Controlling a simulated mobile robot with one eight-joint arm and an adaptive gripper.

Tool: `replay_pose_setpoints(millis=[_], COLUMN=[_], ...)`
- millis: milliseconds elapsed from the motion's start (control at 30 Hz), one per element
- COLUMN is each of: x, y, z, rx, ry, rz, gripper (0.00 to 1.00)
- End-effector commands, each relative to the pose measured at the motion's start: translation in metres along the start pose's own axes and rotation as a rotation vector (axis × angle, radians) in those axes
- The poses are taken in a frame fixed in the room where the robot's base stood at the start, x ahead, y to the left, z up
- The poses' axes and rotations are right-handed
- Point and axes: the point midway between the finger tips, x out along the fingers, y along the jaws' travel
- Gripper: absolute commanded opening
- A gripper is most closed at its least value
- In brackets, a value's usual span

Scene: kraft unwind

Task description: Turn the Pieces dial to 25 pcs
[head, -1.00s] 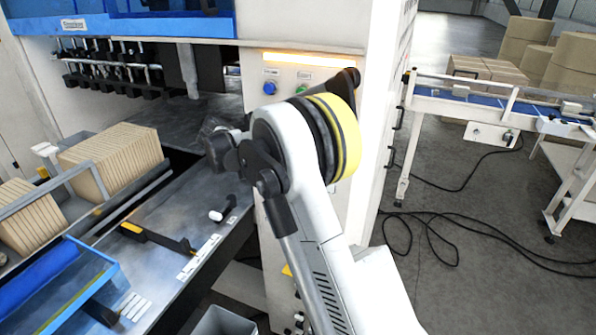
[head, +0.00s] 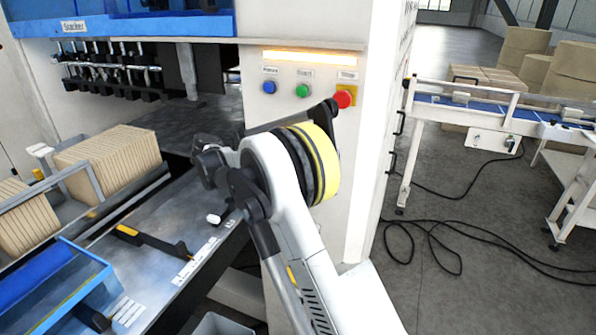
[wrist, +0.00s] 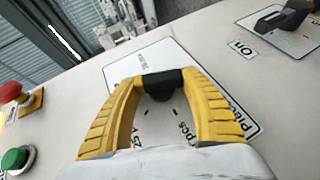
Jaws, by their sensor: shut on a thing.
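The Pieces dial (wrist: 162,86) is a black knob on a white label plate (wrist: 133,66), seen in the wrist view. My gripper (wrist: 164,78) has yellow ribbed fingers, one on each side of the knob, and is shut on it. Printing with "Pieces", "pcs" and what looks like "25" shows partly around and between the fingers. Which mark the knob points to, I cannot tell. In the head view my arm stands before the white machine panel (head: 345,190), and the dial and fingertips are hidden there.
A red button (wrist: 10,92) and a green button (wrist: 15,158) sit at the wrist view's left. A black switch (wrist: 285,17) beside an "ON" label is at upper right. The head view also shows a blue button (head: 269,87) and a conveyor (head: 470,100) at right.

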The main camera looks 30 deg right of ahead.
Motion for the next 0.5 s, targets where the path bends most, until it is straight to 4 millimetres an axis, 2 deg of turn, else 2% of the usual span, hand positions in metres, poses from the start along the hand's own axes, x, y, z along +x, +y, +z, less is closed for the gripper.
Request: replay_pose_setpoints(millis=[233, 267, 300, 333, 500], x=[0.0003, 0.0003, 0.0003, 0.0003, 0.0002], y=[-0.0005, -0.0005, -0.0005, -0.0004, -0.0002], z=[0.0004, 0.0003, 0.0003, 0.0003, 0.0001], rx=[0.000, 0.000, 0.000, 0.000, 0.000], ry=[-0.001, -0.001, -0.001, -0.001, 0.000], rz=[-0.001, -0.002, -0.001, -0.001, -0.001], gripper=[0.22, 0.62, 0.74, 0.77, 0.77])
